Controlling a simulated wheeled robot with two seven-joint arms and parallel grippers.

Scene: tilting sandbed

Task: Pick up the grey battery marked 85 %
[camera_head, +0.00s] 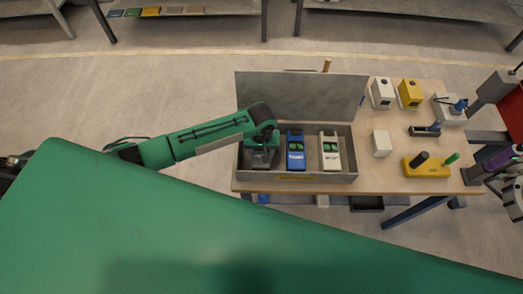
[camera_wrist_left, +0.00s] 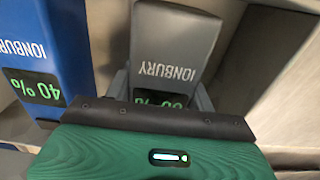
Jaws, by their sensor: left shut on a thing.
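The grey battery (camera_wrist_left: 172,45) stands out in the left wrist view, with IONBURY on its face. Its lit green display is partly covered by my gripper's edge, so the full number cannot be read. My left gripper (camera_wrist_left: 162,92) has a finger on each side of the battery and is shut on it. In the head view my left gripper (camera_head: 262,155) is down in the left part of the open grey case (camera_head: 305,178), and mostly hides the battery there. I cannot tell whether the battery is lifted off the case floor.
A blue battery (camera_head: 296,150), showing 40 % in the left wrist view, and a white battery (camera_head: 330,152) stand to the right in the case. The raised lid (camera_head: 300,95) is behind. White and yellow boxes (camera_head: 410,94) and a yellow holder (camera_head: 430,167) occupy the table's right.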

